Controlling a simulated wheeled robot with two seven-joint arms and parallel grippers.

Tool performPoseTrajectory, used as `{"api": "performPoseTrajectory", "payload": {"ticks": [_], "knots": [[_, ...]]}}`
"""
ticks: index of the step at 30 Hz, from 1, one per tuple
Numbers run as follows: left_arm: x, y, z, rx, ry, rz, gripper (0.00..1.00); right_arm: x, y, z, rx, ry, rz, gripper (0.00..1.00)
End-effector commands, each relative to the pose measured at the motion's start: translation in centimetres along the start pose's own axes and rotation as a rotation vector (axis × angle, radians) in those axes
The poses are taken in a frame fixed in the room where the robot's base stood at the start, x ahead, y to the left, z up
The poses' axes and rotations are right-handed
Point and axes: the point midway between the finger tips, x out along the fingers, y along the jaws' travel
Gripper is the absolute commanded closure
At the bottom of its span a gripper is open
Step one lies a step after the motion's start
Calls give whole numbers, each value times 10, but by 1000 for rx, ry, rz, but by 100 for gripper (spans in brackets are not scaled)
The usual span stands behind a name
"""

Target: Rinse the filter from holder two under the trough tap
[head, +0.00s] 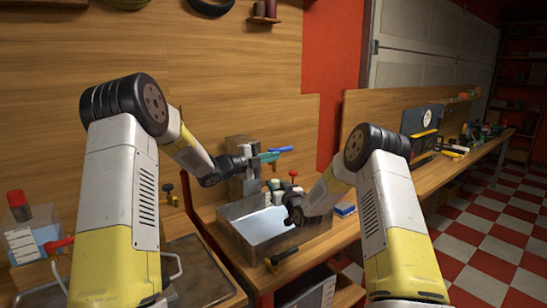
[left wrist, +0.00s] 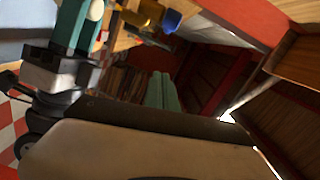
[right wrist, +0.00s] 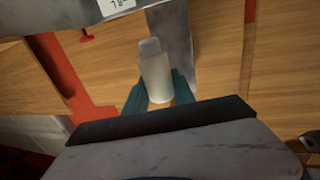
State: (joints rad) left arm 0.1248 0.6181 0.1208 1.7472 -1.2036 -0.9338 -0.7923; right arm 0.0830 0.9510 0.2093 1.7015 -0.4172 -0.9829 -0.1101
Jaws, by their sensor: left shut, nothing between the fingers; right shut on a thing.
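The metal trough (head: 250,250) holds pale water on the bench. A grey metal column (head: 240,150) stands behind it, with a blue lever-like piece (head: 283,149) at its upper right. My left gripper (head: 270,157) is shut and empty beside the blue piece; I cannot tell if they touch. Its teal fingers (left wrist: 162,90) are together in the left wrist view. My right gripper (right wrist: 158,92) is shut on a whitish cylindrical filter (right wrist: 154,75).
A red-capped container (head: 32,230) and a dark tray (head: 200,275) are at the left. A small blue block (head: 345,209) lies right of the trough. A metal plate (right wrist: 50,15) is near my right gripper.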

Motion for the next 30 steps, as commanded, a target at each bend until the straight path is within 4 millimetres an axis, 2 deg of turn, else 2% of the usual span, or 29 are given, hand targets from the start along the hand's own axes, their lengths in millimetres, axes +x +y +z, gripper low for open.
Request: {"api": "performPoseTrajectory", "payload": {"ticks": [7, 11, 14, 25, 30], "knots": [[-4, 2, -5, -5, -93, -17, 100, 0, 0, 0, 0, 0, 0, 100], [4, 2, -3, -5, -106, -19, 100, 0, 0, 0, 0, 0, 0, 100], [18, 3, -2, -5, -104, -19, 100, 0, 0, 0, 0, 0, 0, 100], [96, 1, 6, -5, -104, -20, 100, 0, 0, 0, 0, 0, 0, 100], [99, 1, 32, -5, -108, -19, 100, 0, 0, 0, 0, 0, 0, 100]]}}
